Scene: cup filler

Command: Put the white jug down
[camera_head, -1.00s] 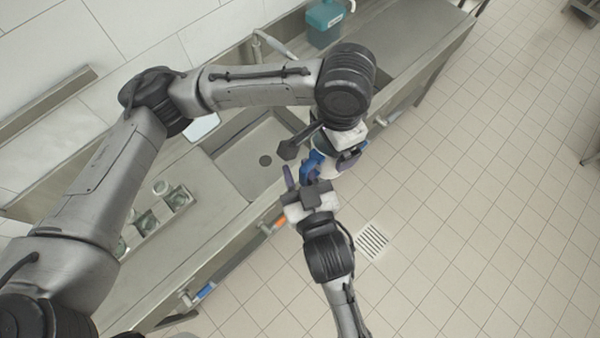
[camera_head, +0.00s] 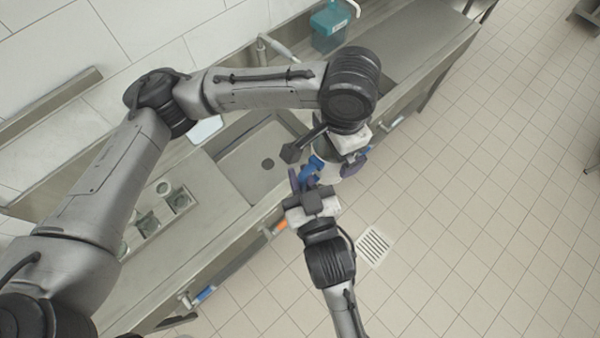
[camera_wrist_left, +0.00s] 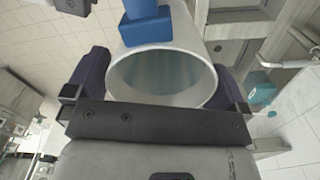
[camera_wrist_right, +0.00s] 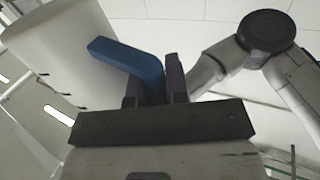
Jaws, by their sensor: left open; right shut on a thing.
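The white jug (camera_head: 326,157) has a blue handle (camera_head: 312,168) and is held in the air at the front edge of the counter. My right gripper (camera_head: 308,181) is shut on the blue handle, also seen in the right wrist view (camera_wrist_right: 125,58). My left gripper (camera_head: 347,157) is open, with its fingers on either side of the jug's rim. The left wrist view looks into the jug's round mouth (camera_wrist_left: 162,78), and a gap shows beside the fingers. In the head view my left arm hides part of the jug.
A metal sink (camera_head: 255,155) with a drain lies left of the jug. Several glasses stand in a holder (camera_head: 150,230) on the counter (camera_head: 215,230). A teal container (camera_head: 330,25) stands at the back. Tiled floor (camera_head: 470,190) with a drain grate (camera_head: 374,246) is open to the right.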

